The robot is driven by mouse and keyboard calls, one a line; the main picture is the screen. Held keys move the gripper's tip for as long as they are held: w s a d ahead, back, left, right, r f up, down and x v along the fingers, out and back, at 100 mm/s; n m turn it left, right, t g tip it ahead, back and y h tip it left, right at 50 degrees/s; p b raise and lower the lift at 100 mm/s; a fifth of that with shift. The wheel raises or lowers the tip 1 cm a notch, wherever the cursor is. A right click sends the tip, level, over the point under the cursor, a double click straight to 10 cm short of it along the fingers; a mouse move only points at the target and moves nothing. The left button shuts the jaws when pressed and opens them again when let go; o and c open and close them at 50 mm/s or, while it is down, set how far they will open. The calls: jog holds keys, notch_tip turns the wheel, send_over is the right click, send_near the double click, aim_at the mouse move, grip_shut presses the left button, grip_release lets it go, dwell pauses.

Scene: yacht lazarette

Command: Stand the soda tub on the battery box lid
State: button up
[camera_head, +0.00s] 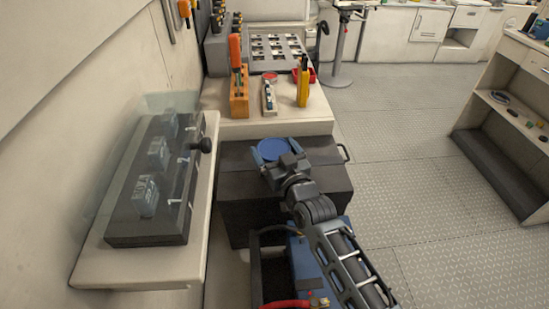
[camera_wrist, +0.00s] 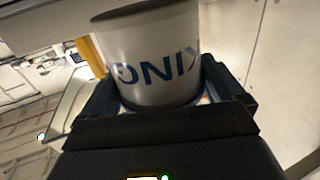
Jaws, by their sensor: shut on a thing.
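The soda tub is white with dark blue lettering in the wrist view (camera_wrist: 155,60). In the head view its round blue top (camera_head: 271,149) shows between my fingers. My gripper (camera_head: 273,157) is shut on the tub, with a finger on either side of it. The battery box is a dark grey box, and its flat lid (camera_head: 235,182) lies under the tub and gripper. The tub is over the back middle part of the lid. My gripper hides the tub's base, so I cannot tell whether it touches the lid.
At left a shelf (camera_head: 140,265) carries a dark case (camera_head: 150,230) with a clear cover. The floor (camera_head: 420,200) at right is clear.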

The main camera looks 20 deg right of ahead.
jog(key=shift+f+b, duration=0.5)
jog(key=shift+f, duration=0.5)
jog(key=shift+f, duration=0.1)
jog(key=o, duration=1.1)
jog(key=shift+c, duration=0.2)
jog(key=shift+s, duration=0.3)
jog(key=s, duration=1.1)
jog(key=shift+s, duration=0.2)
